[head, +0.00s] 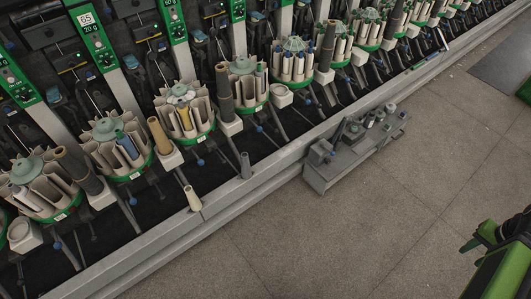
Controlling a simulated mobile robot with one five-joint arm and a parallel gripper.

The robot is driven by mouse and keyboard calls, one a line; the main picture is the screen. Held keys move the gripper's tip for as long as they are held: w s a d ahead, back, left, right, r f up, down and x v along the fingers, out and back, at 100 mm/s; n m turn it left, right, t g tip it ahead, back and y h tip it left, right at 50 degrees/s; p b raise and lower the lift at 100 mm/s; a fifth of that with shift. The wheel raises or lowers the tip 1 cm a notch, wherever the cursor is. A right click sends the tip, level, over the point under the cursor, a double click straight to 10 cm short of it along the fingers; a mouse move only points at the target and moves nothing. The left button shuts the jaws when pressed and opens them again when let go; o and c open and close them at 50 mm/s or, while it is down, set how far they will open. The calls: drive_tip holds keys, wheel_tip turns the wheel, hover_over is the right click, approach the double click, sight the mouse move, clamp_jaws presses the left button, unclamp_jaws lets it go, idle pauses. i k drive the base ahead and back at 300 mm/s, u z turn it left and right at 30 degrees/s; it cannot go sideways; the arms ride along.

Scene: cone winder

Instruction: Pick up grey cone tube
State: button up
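A small grey cone tube (245,165) stands upright on the machine's front ledge, left of centre. Larger dark grey cone tubes sit on the winding units: one (78,169) at the left leans, one (223,92) is near the middle, and one (327,45) is further back. A cream cone (193,198) stands near the ledge's outer edge, and a tan cone (159,135) is on a unit. At the lower right edge is a green and black part of my arm with dark finger-like tips (470,244), far from the cones. Whether they are open is unclear.
The row of winding units with round green-rimmed magazines (122,170) runs diagonally from lower left to upper right. A low grey bench (340,168) with small parts stands against the ledge. The tiled floor (330,235) in front is clear.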

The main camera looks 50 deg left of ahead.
sight(247, 171)
drive_tip(key=i, duration=0.6)
drive_tip(key=u, duration=0.6)
drive_tip(key=k, duration=0.15)
drive_tip(key=z, duration=3.25)
drive_tip(key=k, duration=1)
drive_tip(key=z, duration=5.8)
